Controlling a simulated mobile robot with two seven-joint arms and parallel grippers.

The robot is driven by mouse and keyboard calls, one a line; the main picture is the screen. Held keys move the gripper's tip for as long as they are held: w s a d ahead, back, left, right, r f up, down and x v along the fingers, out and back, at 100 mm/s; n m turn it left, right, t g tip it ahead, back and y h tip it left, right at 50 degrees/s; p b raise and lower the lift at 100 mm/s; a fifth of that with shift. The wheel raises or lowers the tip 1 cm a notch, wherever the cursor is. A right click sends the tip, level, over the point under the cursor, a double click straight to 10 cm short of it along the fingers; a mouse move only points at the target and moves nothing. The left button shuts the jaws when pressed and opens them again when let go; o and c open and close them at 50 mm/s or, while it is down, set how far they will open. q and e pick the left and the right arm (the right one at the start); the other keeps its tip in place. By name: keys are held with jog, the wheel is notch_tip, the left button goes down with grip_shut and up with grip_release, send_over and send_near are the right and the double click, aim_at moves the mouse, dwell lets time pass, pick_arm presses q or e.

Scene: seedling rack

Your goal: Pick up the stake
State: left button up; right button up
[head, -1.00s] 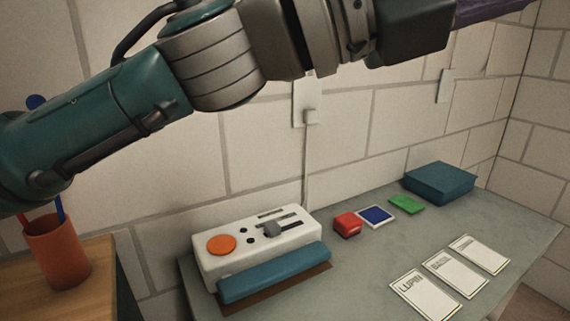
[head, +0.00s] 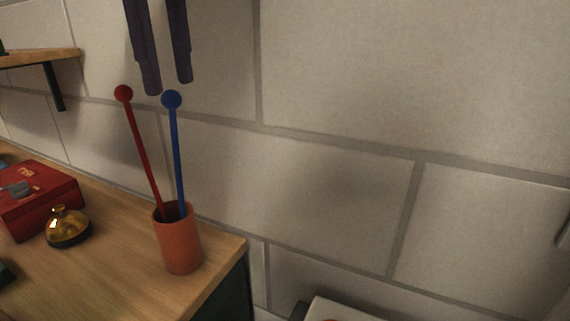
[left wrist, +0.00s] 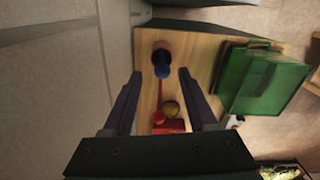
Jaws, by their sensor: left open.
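An orange cup (head: 178,245) stands near the right end of a wooden top and holds two thin stakes with ball tips. The red stake (head: 142,155) leans left; the blue stake (head: 175,150) is nearly upright. My left gripper (head: 167,88) is open and empty, its fingers pointing down just above the ball tips in the head view. In the left wrist view the blue ball (left wrist: 162,71) appears between the fingertips (left wrist: 158,73), and the red stake (left wrist: 159,95) lies below it in the picture. I cannot tell the exact height gap. My right gripper is not in view.
A brass bell (head: 67,228) and a red box (head: 38,198) stand left of the cup on the wooden top (head: 110,280). A block wall (head: 330,110) rises close behind. A green object (left wrist: 262,80) shows in the left wrist view. A shelf (head: 40,58) is at upper left.

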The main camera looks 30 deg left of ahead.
aim_at(168, 96)
pick_arm(q)
jog(key=f, duration=0.2)
jog(key=f+b, duration=0.1)
jog(key=shift+s+a+f, duration=0.15)
jog(key=shift+a+f, duration=0.05)
jog(key=shift+f, duration=0.2)
jog(key=shift+a+f+p, duration=0.15)
jog(key=shift+f+p, duration=0.3)
jog(key=shift+f, duration=2.55)
grip_shut()
